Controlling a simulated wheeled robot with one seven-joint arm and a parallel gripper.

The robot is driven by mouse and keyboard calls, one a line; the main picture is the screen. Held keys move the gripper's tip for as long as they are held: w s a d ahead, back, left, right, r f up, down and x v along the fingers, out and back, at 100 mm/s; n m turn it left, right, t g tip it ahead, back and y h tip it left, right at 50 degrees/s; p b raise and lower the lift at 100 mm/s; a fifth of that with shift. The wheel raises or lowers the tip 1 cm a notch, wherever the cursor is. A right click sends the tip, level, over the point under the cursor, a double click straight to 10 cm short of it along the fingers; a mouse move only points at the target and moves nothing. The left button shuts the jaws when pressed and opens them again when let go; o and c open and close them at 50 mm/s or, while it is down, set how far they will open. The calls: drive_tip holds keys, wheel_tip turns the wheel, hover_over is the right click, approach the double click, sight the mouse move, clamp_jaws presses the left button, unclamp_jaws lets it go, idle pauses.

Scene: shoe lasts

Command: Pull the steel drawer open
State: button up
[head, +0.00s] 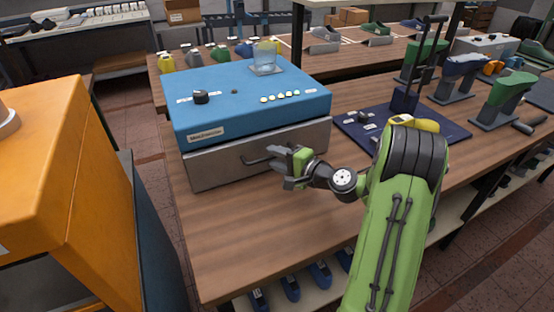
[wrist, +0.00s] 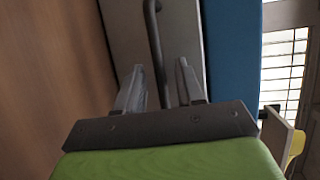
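The steel drawer (head: 220,166) is the grey front under the blue box (head: 245,97) on the wooden table. It looks shut, flush below the blue top. Its dark bar handle (head: 262,158) sticks out from the front. My gripper (head: 285,170) is at the right end of the handle. In the wrist view, my gripper (wrist: 160,85) has its two fingers apart, with the handle (wrist: 155,40) running between them. Gaps show beside the bar, so the fingers do not look closed on it. The drawer front (wrist: 185,25) lies beyond the fingers.
A glass (head: 265,55) stands on the blue box. A dark blue mat (head: 385,150) with small items lies to the right, near green lasts on stands (head: 500,100). An orange machine (head: 60,190) stands at left. The table (head: 240,235) before the drawer is clear.

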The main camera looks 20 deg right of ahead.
drive_tip(key=shift+c, duration=0.5)
clamp_jaws()
